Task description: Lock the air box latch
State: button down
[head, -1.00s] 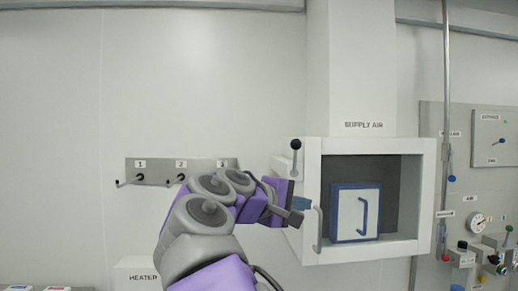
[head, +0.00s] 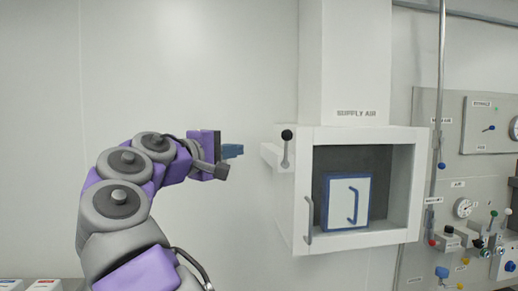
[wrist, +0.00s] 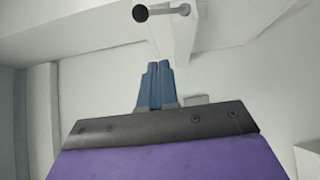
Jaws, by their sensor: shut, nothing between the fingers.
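The air box (head: 360,238) is a white box under the supply air duct, with its front opening uncovered. The latch lever with a black knob (head: 286,135) hangs at its upper left corner, knob up and bar down. The knob also shows at the top of the wrist view (wrist: 140,13), its bar running right to the white box edge (wrist: 180,35). My gripper (head: 238,151) is left of the latch, apart from it, a little below knob height. Its blue fingers (wrist: 156,70) are together and empty, pointing toward the box.
A blue-framed white panel with a blue handle (head: 347,200) stands inside the box. A grey handle (head: 308,220) is on the box's left front. A control panel (head: 425,125) with valves and a gauge (head: 463,208) is at right. Blank wall lies behind my arm.

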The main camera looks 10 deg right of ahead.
aim_at(286, 149)
jog(key=s+d+x, duration=0.1)
jog(key=x, duration=1.1)
jog(key=shift+s+d+f, duration=0.15)
jog(key=shift+s+d, duration=0.15)
jog(key=shift+d, duration=0.25)
jog(key=shift+s, duration=0.15)
jog(key=shift+s, duration=0.1)
jog(key=shift+d, duration=0.1)
